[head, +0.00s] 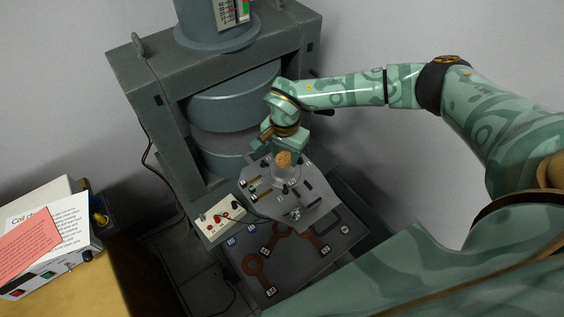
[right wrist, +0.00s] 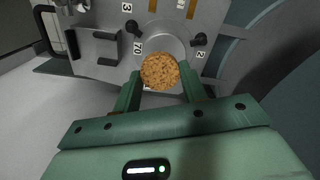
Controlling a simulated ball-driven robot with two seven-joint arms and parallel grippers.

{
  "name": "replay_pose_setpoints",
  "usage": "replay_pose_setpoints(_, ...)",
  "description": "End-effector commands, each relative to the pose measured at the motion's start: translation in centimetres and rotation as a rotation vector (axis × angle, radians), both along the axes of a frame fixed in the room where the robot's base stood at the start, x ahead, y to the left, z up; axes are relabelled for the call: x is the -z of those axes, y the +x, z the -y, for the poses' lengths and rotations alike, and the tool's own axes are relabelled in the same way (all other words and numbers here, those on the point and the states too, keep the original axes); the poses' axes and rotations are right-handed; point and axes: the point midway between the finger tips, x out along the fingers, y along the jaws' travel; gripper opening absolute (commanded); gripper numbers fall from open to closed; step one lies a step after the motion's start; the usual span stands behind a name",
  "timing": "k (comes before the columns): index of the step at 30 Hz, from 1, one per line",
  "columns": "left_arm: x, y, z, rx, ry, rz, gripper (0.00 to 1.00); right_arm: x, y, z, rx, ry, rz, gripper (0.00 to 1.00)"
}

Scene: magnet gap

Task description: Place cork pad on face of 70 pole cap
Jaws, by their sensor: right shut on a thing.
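The cork pad (right wrist: 160,71) is a round tan disc held between the two green fingers of my right gripper (right wrist: 158,88). In the head view the cork pad (head: 283,159) shows just below my right gripper (head: 283,150). The pad overlaps the lower part of a round grey cap (right wrist: 166,42) marked 70 on a grey plate. In the head view the cap (head: 285,174) is partly hidden by the pad. I cannot tell whether the pad touches the cap. My left gripper is not in view.
The grey plate (head: 312,213) carries black knobs and number labels. The large magnet frame (head: 165,130) with round poles (head: 235,104) stands behind. A switch box (head: 220,219) sits left of the plate. A desk (head: 115,285) with papers (head: 45,235) is at far left.

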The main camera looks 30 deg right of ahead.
Motion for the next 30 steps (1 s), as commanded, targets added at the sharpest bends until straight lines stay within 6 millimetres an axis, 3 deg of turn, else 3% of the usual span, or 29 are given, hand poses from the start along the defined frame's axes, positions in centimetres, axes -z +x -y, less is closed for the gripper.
replay_pose_setpoints(4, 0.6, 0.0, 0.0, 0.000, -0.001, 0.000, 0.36, 1.1, 0.7, -0.1, 0.000, 0.000, -0.001, 0.21)
replay_pose_setpoints(9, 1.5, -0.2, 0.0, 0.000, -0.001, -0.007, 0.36, 3.9, 0.6, -0.1, 0.002, 0.001, -0.005, 0.21)
replay_pose_setpoints(20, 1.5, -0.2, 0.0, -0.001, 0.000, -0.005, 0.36, 4.2, 0.7, 0.0, 0.001, -0.001, -0.001, 0.21)
replay_pose_setpoints(21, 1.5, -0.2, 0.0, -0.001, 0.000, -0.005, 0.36, 4.1, 0.7, 0.0, 0.001, -0.001, -0.001, 0.50)
replay_pose_setpoints(23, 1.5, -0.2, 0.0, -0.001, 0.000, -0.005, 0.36, 4.1, 0.7, 0.0, 0.001, -0.001, -0.001, 0.64)
replay_pose_setpoints(30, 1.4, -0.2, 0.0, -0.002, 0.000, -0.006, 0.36, 4.0, 0.7, 0.0, 0.001, -0.001, -0.001, 0.64)
